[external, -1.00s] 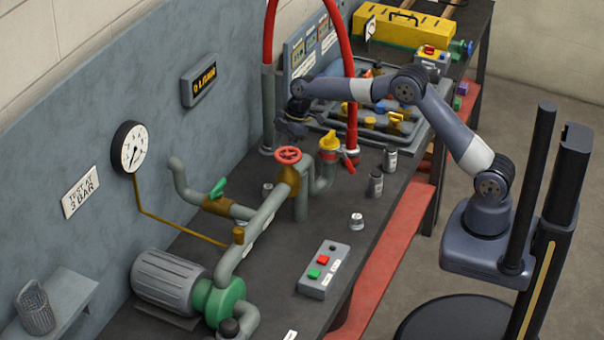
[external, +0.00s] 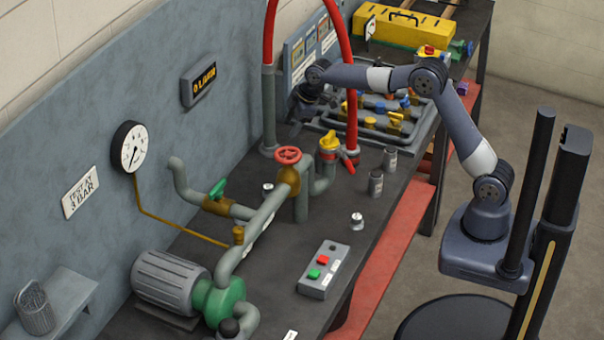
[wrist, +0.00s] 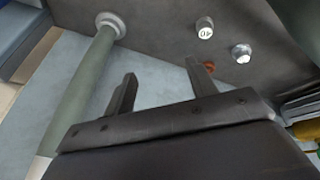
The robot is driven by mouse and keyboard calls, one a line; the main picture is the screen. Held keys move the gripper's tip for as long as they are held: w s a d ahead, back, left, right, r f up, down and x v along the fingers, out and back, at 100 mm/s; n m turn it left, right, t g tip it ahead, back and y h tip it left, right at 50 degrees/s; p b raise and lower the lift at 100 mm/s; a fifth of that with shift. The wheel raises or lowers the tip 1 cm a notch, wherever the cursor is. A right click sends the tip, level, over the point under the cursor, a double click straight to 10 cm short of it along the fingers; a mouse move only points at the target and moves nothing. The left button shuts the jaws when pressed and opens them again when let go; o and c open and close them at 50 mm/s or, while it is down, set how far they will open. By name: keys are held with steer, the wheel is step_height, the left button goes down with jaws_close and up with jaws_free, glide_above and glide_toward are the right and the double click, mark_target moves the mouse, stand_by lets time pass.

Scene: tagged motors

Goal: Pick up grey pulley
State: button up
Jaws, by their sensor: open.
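My gripper (external: 303,118) is at the back of the bench, above the dark top between the red hose's two ends. In the wrist view my gripper (wrist: 160,88) has its two fingers apart with nothing between them. A small grey round piece marked 40 (wrist: 204,28) lies beyond the fingertips, and a silver nut-like piece (wrist: 241,53) lies beside it. I cannot tell for sure whether either is the grey pulley. In the external view my arm hides part of the bench around my gripper.
A grey post (wrist: 82,85) stands left of the fingers in the wrist view. The red hose (external: 268,50) arches beside my arm. A pipe rack (external: 385,118), grey cylinders (external: 376,184) and a red valve wheel (external: 288,155) stand nearby. A button box (external: 323,270) is at the front.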

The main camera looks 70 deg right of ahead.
steer(key=s+d+r+m+t+h+b, duration=0.4)
steer(key=s+d+r+t, duration=0.2)
steer(key=r, duration=0.1)
steer(key=n+y+b, duration=0.2)
steer(key=y+b, duration=0.4)
steer(key=y, duration=0.4)
glide_above(360, 216)
steer(key=s+d, duration=0.2)
steer(key=s, duration=0.2)
step_height(360, 216, down, 9)
steer(key=shift+t, duration=0.4)
step_height(360, 216, down, 14)
steer(key=shift+d+f, duration=0.1)
steer(key=shift+w+f, duration=0.1)
steer(key=shift+f, duration=0.35)
steer(key=shift+w+f, duration=0.15)
steer(key=shift+x, duration=3.6)
steer(key=shift+c, duration=0.3)
